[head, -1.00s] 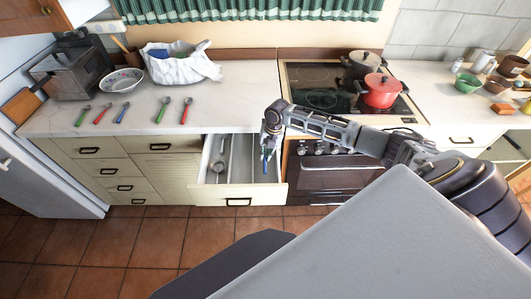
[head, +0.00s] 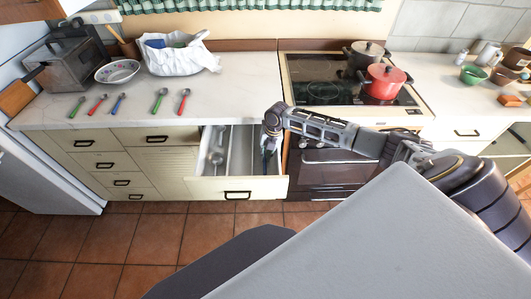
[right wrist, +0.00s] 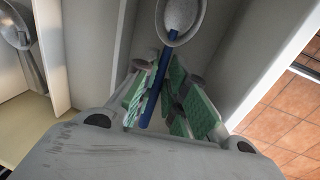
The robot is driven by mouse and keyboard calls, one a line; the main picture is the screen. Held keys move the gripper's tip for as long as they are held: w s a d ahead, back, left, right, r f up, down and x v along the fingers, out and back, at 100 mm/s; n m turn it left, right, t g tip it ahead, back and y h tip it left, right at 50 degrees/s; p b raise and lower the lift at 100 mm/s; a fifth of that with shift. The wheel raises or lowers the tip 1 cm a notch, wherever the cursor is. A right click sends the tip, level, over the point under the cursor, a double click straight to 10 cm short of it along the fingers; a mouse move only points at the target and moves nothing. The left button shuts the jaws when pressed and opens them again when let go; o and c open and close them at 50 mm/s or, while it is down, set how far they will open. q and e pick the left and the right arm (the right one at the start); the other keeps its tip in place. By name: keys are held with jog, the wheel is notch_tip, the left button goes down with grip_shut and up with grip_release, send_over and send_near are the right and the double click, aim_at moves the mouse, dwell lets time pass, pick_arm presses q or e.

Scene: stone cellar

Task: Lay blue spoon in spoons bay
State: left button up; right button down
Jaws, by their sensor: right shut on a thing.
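My right gripper (head: 268,150) is down inside the open drawer (head: 240,184), over its right-hand bay. In the right wrist view, its green-padded fingers (right wrist: 162,100) are shut on the blue spoon (right wrist: 155,82) by its blue handle. The spoon's grey bowl (right wrist: 182,18) points away from the gripper, between the bay's walls. Whether the spoon touches the bay floor cannot be told. In the head view the gripper mostly hides this spoon. My left gripper is not in view.
Metal utensils (head: 217,150) lie in the drawer's left bay. Another blue-handled spoon (head: 119,103) lies on the counter among green and red ones. A white bowl (head: 117,72) stands behind them. A red pot (head: 384,82) stands on the stove to the right.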

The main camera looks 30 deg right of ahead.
jog(key=shift+f, duration=0.5)
jog(key=c, duration=1.1)
grip_release()
jog(key=shift+o, duration=0.2)
jog(key=shift+d, duration=0.1)
